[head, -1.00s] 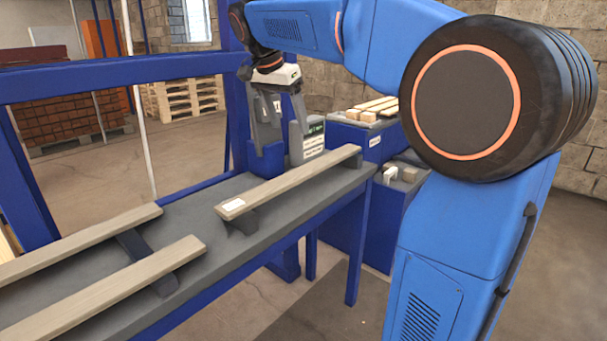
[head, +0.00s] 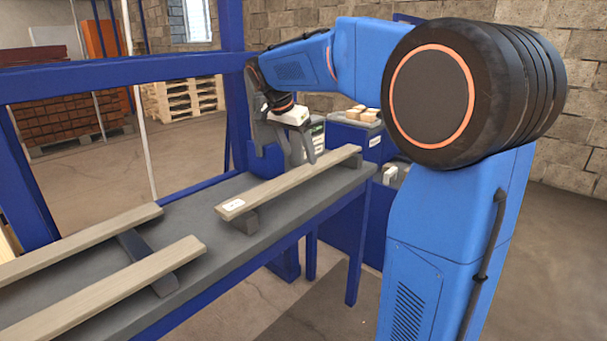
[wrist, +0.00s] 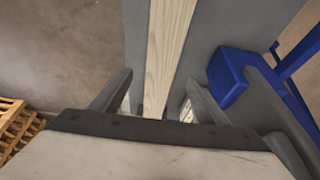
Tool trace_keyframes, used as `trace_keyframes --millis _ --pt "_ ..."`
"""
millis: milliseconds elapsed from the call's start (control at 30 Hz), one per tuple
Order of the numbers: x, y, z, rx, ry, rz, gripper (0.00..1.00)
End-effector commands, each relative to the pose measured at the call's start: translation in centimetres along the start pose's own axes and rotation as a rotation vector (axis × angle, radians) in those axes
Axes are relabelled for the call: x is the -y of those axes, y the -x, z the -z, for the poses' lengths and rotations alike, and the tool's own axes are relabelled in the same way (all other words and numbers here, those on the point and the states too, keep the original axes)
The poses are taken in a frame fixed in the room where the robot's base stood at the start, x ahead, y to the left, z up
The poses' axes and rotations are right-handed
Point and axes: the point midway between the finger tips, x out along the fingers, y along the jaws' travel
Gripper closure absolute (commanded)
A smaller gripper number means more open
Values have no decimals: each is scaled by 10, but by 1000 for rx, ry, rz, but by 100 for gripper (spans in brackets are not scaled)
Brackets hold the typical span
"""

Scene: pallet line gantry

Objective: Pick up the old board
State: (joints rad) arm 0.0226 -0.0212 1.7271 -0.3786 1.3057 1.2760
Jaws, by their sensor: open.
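A grey-brown wooden board (head: 285,184) with a small white label at its near end lies raised on dark supports on the grey table. My gripper (head: 303,160) is over the board's far half with its fingers pointing down. In the wrist view the pale board (wrist: 168,45) runs between the two spread fingers of my gripper (wrist: 160,95), with a gap on either side. The jaws are open and hold nothing. Whether the fingertips reach below the board's top is hard to tell.
Two more boards, one at the back (head: 80,242) and one at the front (head: 110,288), lie on the table's left part. A blue frame post (head: 232,100) stands behind the table. Blue bins (head: 350,138) with small wooden blocks stand past its far end.

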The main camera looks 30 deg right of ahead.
Motion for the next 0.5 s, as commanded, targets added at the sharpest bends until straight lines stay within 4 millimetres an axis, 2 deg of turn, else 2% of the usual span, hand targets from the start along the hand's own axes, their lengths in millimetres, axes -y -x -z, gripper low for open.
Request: trace_keyframes --millis 167,500 --pt "0 -10 -1 0 0 -1 31" --pt "2 -51 -4 1 -1 -2 31"
